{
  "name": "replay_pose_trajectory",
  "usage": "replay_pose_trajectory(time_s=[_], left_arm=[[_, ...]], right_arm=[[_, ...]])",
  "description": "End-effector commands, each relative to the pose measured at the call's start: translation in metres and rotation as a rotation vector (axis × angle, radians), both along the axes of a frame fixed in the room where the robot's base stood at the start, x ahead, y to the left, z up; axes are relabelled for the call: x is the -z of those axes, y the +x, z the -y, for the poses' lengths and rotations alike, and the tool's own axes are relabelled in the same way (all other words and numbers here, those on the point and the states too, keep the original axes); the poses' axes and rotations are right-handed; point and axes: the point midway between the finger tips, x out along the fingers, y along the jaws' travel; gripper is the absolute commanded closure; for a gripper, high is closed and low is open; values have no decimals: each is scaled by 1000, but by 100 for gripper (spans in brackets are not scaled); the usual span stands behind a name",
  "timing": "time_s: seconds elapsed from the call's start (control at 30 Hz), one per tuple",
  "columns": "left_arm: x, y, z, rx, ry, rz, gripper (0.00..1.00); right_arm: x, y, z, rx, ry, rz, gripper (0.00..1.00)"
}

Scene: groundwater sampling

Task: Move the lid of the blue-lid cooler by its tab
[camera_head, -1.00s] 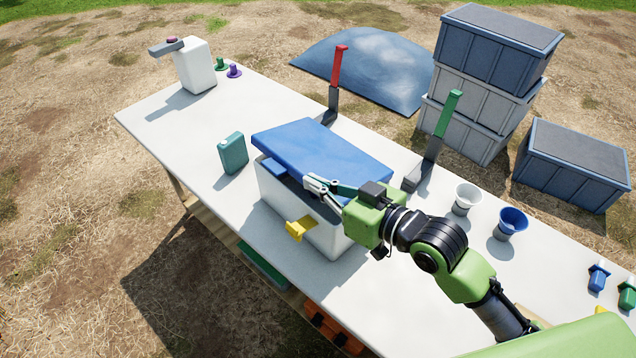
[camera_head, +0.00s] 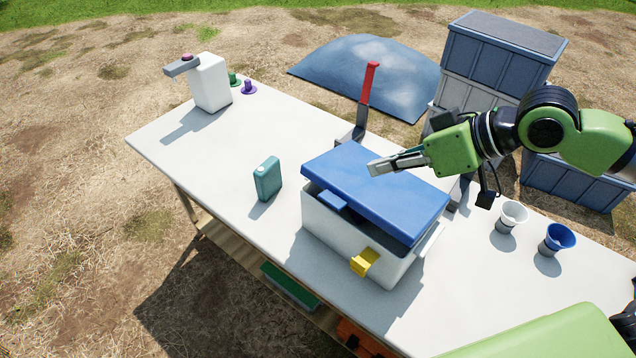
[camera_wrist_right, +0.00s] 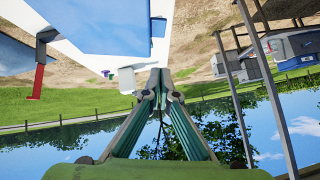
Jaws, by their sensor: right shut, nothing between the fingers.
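The cooler (camera_head: 330,232) is a white box on the table, with a yellow latch (camera_head: 364,262) on its front. Its blue lid (camera_head: 375,185) lies over the top, out of line with the box, with a dark gap under its front edge. A small blue tab (camera_head: 333,201) shows at the lid's front left edge. My right gripper (camera_head: 376,168) is shut and empty, and overlaps the far part of the lid in the head view; contact cannot be told. In the wrist view its fingers (camera_wrist_right: 160,80) are together, with the lid (camera_wrist_right: 105,22) beyond. My left gripper is out of view.
White (camera_head: 511,215) and blue (camera_head: 557,238) cups stand at right. The table between is clear.

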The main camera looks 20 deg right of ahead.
Motion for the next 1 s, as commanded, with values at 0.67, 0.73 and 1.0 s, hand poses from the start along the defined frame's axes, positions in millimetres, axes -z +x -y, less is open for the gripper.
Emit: replay_pose_trajectory(time_s=[0.67,0.73,1.0], left_arm=[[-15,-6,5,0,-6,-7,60],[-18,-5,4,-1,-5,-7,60],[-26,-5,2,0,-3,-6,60]], right_arm=[[29,23,-25,5,2,-16,100],[37,28,-31,6,3,-17,100],[68,47,-52,6,-2,-19,100]])
